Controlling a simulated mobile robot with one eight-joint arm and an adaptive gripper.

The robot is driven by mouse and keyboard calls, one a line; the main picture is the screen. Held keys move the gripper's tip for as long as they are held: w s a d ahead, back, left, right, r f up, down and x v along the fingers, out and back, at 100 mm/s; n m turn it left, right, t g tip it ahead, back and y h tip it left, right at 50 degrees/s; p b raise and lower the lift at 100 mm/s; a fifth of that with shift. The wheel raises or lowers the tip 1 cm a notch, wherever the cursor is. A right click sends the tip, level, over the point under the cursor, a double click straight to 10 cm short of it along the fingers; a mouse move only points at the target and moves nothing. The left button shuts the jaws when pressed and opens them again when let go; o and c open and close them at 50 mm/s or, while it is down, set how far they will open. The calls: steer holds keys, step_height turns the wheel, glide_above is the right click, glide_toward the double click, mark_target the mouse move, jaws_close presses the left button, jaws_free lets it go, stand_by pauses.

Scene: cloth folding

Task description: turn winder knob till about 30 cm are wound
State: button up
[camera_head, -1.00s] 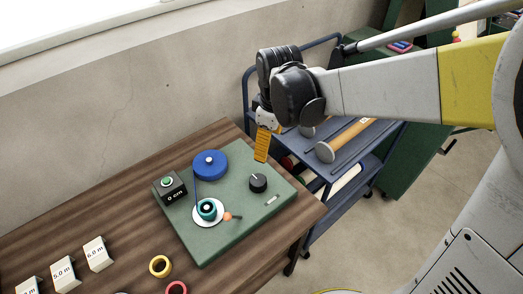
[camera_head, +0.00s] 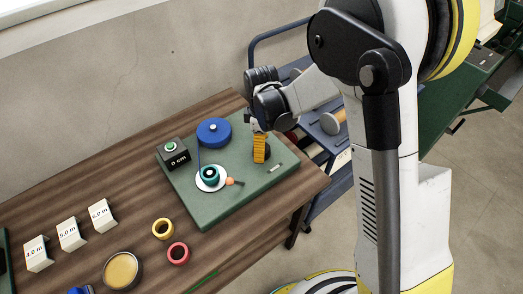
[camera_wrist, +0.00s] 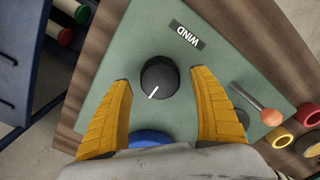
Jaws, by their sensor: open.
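The black winder knob (camera_wrist: 160,77) with a white pointer line sits on the green board (camera_wrist: 220,70) beside the label "WIND" (camera_wrist: 188,37). My gripper (camera_wrist: 160,80) is open, with one yellow finger on each side of the knob and a gap showing on both sides. In the head view my gripper (camera_head: 260,150) hides most of the knob. A blue spool (camera_head: 213,131) feeds a blue line to the teal reel (camera_head: 209,173) on a white disc. A crank with an orange ball (camera_head: 230,181) extends from the reel. The black counter (camera_head: 174,155) reads 0 cm.
White blocks with length labels (camera_head: 70,235) stand on the wooden table (camera_head: 130,190). Yellow (camera_head: 162,229) and red (camera_head: 178,253) rings and a round tin (camera_head: 122,270) lie in front of the board. A blue cart (camera_head: 318,130) stands beyond the table's right end.

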steer(key=shift+f, duration=0.6)
steer(key=c, duration=1.2)
steer(key=shift+m, duration=0.3)
